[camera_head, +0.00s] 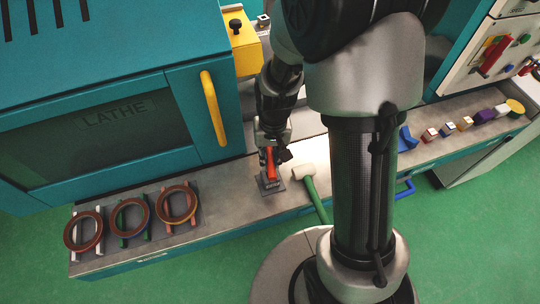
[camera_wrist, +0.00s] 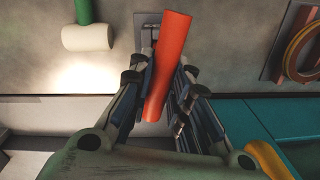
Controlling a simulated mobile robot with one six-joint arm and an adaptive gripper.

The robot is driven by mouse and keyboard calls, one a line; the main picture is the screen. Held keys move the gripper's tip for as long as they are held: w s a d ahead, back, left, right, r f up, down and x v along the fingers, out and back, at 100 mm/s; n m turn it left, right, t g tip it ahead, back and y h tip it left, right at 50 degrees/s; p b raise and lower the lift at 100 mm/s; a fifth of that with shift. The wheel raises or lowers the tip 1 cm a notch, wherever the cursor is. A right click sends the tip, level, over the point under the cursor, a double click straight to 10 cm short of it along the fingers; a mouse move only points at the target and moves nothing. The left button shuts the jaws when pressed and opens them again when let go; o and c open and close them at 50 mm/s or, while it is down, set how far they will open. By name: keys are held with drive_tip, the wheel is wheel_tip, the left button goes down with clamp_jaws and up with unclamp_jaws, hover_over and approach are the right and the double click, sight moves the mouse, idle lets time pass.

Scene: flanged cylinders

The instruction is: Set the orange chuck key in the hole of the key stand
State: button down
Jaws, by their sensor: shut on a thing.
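The orange chuck key (camera_head: 272,163) is held in my gripper (camera_head: 274,152), just over the key stand (camera_head: 270,187) on the grey bench. In the wrist view the key (camera_wrist: 170,62) lies between the two fingers of my gripper (camera_wrist: 161,76), leaning slightly in the picture. The stand is a small dark grey plate with lettering; in the wrist view the key partly covers its plate (camera_wrist: 143,38). The hole and the key's lower end are hidden, so I cannot tell whether the key is in the hole.
A mallet with a pale head (camera_head: 304,171) and green handle lies right of the stand. Several brown rings (camera_head: 131,217) rest on racks at the left. The teal lathe (camera_head: 105,115) with a yellow handle (camera_head: 213,108) stands behind. Small coloured parts (camera_head: 464,123) line the bench's right.

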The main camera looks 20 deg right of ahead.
drive_tip(key=shift+f, duration=0.2)
drive_tip(key=c, duration=1.4)
unclamp_jaws()
drive_tip(key=r, duration=1.2)
drive_tip(key=shift+d, duration=0.25)
